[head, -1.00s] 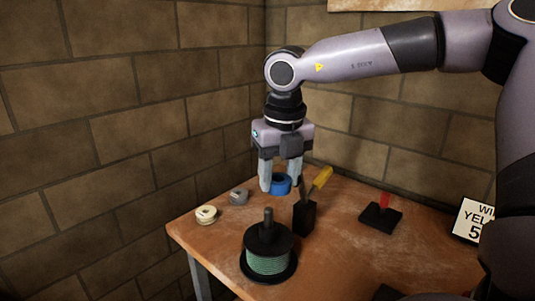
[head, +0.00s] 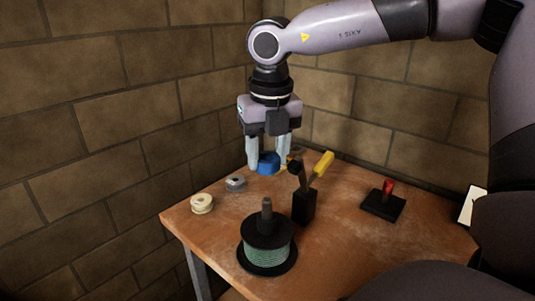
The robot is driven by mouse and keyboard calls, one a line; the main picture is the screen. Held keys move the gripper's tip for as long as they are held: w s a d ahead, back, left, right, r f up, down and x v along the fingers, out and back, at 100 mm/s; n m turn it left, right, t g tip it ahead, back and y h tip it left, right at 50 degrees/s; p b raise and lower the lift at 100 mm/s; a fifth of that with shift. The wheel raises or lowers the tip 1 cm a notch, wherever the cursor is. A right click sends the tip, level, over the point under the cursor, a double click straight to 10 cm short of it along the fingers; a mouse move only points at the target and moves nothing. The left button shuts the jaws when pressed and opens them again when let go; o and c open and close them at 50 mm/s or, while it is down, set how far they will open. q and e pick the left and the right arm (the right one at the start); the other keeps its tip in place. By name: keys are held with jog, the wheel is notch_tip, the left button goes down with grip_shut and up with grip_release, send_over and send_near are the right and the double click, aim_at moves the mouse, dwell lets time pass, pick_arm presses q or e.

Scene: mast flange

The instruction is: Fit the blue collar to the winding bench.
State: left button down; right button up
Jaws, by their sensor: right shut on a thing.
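My right gripper (head: 268,158) points down over the back of the winding bench (head: 340,255). It is shut on the blue collar (head: 267,169) and holds it between its two pale fingers. The collar's hole is hard to make out. On the bench's near part stands a black spool wound with green wire (head: 267,248). A short dark spindle (head: 267,209) stands up from its middle, with nothing on it. The collar is behind and above this spindle, apart from it. My left gripper is not in view.
A cream collar (head: 202,204) and a grey collar (head: 235,184) lie at the left edge. A black block (head: 304,206) with a yellow-handled lever (head: 322,164) stands right of the spool. A black base with a red piece (head: 388,187) is further right. Brick walls close the back.

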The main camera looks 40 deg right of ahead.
jog(key=b, duration=0.5)
send_over(267, 200)
notch_tip(267, 200, down, 5)
jog(key=shift+d, duration=0.1)
jog(key=shift+f, duration=0.4)
jog(key=shift+b, duration=0.35)
jog(key=shift+b, duration=0.45)
dwell(1.2)
jog(key=shift+f+b, duration=2.7)
jog(key=shift+f, duration=0.25)
jog(key=o, duration=1.1)
